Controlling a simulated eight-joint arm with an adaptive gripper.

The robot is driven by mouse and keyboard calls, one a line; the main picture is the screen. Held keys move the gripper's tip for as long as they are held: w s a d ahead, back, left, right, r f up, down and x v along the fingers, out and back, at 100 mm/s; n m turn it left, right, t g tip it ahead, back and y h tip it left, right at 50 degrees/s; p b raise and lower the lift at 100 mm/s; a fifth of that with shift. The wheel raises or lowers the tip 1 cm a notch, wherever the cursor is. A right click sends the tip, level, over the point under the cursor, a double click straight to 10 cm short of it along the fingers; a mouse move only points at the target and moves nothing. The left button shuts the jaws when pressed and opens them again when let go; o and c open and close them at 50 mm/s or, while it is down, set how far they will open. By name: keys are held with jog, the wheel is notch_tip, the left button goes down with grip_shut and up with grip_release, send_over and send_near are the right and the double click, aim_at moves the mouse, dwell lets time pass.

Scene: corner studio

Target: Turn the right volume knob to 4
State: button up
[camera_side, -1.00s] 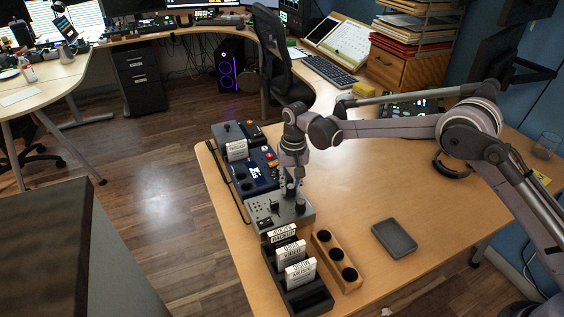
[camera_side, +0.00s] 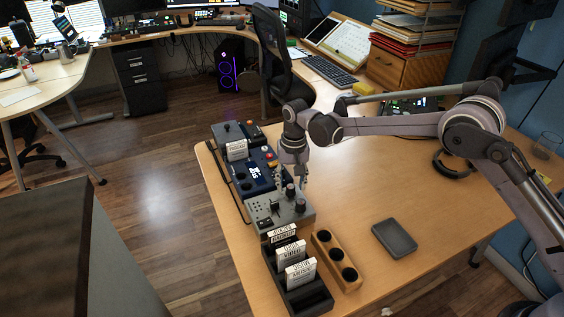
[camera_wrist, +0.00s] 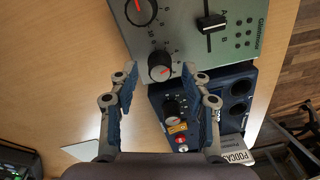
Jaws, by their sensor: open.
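The grey mixer (camera_side: 268,213) sits on the wooden desk, with a dark knob (camera_side: 290,190) near its far edge and a larger dark knob (camera_side: 300,205) nearer its right edge. My gripper (camera_side: 291,182) is open, pointing down over the far end of the mixer. A larger knob (camera_wrist: 140,10) and a slider (camera_wrist: 211,23) are also on the mixer. Whether the fingertips reach the knob's height is unclear.
A blue device (camera_side: 257,178) with its own knob (camera_wrist: 172,107) adjoins the mixer. A dark rack of labelled cards (camera_side: 305,300), a wooden holder (camera_side: 322,241) and a grey tray (camera_side: 394,238) stand nearby. The desk right of the mixer is mostly clear.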

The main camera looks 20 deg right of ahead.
aim_at(293, 186)
notch_tip(293, 186, up, 11)
jog(key=shift+d, duration=0.15)
jog(key=shift+r, duration=0.1)
jog(key=shift+s, duration=0.1)
jog(key=s+d+r+n+t, duration=0.2)
jog(key=s+d+r+t, duration=0.2)
jog(key=s+d+r, duration=0.8)
jog(key=s+d+f+t, duration=0.1)
jog(key=s+d+f, duration=0.1)
jog(key=s, duration=0.7)
jog(key=s+d+f+n+t, duration=0.1)
jog(key=s+d+f+t, duration=0.1)
jog(key=s, duration=0.6)
jog(key=shift+s+d+f, duration=0.4)
jog(key=shift+d+f, duration=0.15)
jog(key=shift+d, duration=0.5)
